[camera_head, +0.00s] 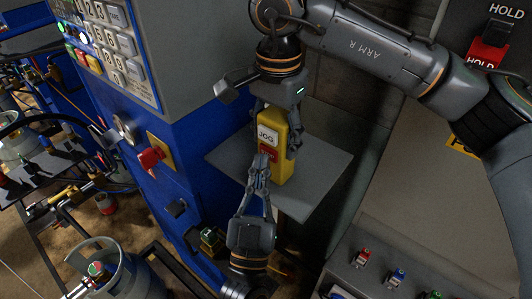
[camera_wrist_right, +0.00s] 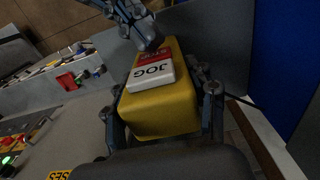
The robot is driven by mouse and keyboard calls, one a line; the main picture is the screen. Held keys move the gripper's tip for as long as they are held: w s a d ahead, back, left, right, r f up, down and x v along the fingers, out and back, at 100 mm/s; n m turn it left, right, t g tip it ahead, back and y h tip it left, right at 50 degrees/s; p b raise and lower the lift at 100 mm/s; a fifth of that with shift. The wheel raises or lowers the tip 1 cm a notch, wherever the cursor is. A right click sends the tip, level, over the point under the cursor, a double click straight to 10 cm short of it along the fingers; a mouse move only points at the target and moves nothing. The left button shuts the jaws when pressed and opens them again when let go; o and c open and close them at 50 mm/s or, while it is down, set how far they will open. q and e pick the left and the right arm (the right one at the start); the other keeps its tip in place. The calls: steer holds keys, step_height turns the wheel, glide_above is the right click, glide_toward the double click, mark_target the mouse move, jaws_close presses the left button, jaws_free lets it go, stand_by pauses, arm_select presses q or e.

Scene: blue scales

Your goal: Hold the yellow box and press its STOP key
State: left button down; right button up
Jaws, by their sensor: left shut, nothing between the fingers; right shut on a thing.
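The yellow box (camera_head: 281,171) stands upright on a small grey shelf (camera_head: 322,172). Its white JOG key (camera_head: 267,135) is above a red key (camera_head: 270,153), partly covered by my left gripper. In the right wrist view the box (camera_wrist_right: 160,108) shows its JOG key (camera_wrist_right: 150,76) and the red STOP key (camera_wrist_right: 150,58). My right gripper (camera_head: 279,132) comes from above and is shut on the box, a finger on each side. My left gripper (camera_head: 261,162) is shut and empty, its tips at the red key. I cannot tell whether they touch it.
A blue cabinet (camera_head: 180,135) with a keypad (camera_head: 113,35) and a red knob (camera_head: 150,157) stands to the left. A panel with red and blue switches (camera_head: 362,257) is at the lower right. A gas cylinder (camera_head: 105,270) is at the lower left.

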arm_select(q)
steer(key=shift+w+a+r+n, duration=0.1)
steer(key=shift+a+r+n, duration=0.05)
steer(key=shift+r+n, duration=0.25)
steer(key=shift+s+a+r, duration=0.15)
steer(key=shift+s+a, duration=0.25)
steer(key=shift+s, duration=0.25)
steer(key=shift+s+a, duration=0.1)
steer(key=s+a, duration=0.1)
steer(key=s, duration=0.1)
steer(key=s+a, duration=0.1)
steer(key=s, duration=0.1)
steer(key=shift+a, duration=0.4)
steer(key=shift+w, duration=0.1)
